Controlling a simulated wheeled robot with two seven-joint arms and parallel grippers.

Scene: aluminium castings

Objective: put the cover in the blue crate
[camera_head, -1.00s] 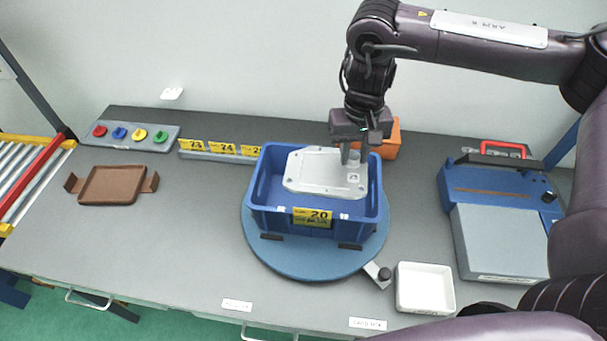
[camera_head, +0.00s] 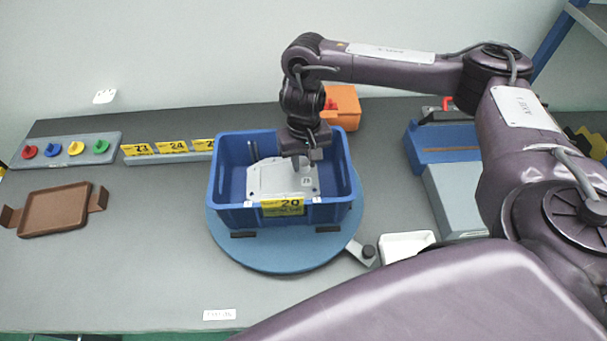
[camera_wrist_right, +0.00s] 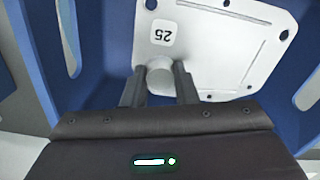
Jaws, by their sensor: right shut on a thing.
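The cover is a pale grey metal plate (camera_head: 270,178) with a round boss and a "25" label. It is inside the blue crate (camera_head: 228,217), below the rim. In the right wrist view the plate (camera_wrist_right: 205,50) fills the upper middle, with the crate's blue walls around it. My right gripper (camera_head: 304,163) reaches down into the crate. It is shut on the cover's boss, with one finger on each side (camera_wrist_right: 160,88). Whether the cover touches the crate floor cannot be told. My left gripper is not in view.
The crate stands on a round blue turntable (camera_head: 270,260) with a small clamp lever (camera_head: 362,252). An orange bin (camera_head: 345,104) is behind it, a white tray (camera_head: 405,246) at right. A brown tray (camera_head: 55,210) and a button panel (camera_head: 66,149) are at left.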

